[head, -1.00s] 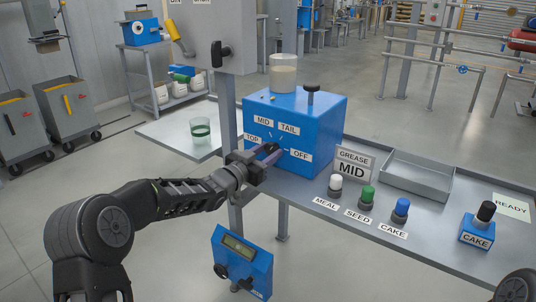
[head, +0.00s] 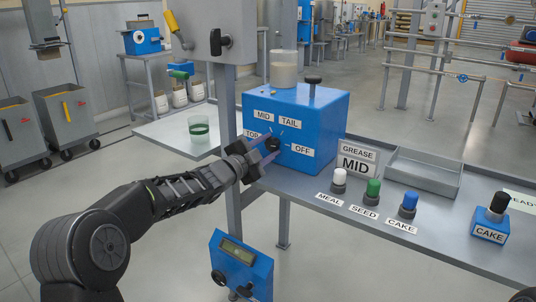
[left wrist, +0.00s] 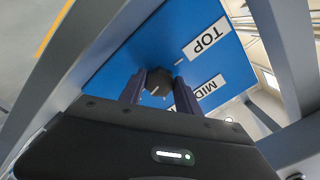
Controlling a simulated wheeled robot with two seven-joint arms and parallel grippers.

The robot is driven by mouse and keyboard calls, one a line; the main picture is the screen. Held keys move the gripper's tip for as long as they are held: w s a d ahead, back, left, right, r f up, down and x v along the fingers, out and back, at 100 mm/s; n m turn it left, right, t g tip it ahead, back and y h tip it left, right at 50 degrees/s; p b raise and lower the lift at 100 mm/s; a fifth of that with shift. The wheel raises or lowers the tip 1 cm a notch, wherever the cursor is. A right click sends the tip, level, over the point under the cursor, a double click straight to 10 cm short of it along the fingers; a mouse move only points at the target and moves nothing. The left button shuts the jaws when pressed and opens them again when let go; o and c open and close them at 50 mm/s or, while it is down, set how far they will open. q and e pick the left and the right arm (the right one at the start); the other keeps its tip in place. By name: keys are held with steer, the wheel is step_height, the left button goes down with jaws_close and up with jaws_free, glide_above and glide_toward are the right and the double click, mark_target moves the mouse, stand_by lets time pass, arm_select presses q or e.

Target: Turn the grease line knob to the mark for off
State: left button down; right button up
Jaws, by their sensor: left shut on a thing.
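The blue grease box (head: 315,130) stands on the grey bench, with labels TOP, MID (head: 264,117), TAIL (head: 290,123) and OFF (head: 302,149) around a dark knob (head: 274,143). My left gripper (head: 269,149) is at the box's front face, its purple fingers on either side of the knob. In the left wrist view, the black knob (left wrist: 158,80) sits between the fingertips and bears a pale mark; the gripper is shut on it. The knob's exact pointing is hard to read. The grey sign (head: 356,161) reads GREASE MID. My right gripper is out of view.
White, green and blue buttons (head: 374,187) stand on the bench, right of the box. An empty grey tray (head: 424,172) and a CAKE switch box (head: 490,226) are further right. A glass with green liquid (head: 199,128) stands on the left shelf.

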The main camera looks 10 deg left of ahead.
arm_select(q)
steer(key=shift+f+m+b, duration=0.1)
steer(key=shift+m+b, duration=0.35)
steer(key=shift+m, duration=0.45)
steer(key=c, duration=0.9)
jaws_free()
steer(key=shift+o, duration=0.2)
steer(key=shift+s, duration=0.15)
steer(key=v, duration=0.7)
steer(key=shift+s+p, duration=0.25)
steer(key=shift+p, duration=0.15)
steer(key=shift+a, duration=0.1)
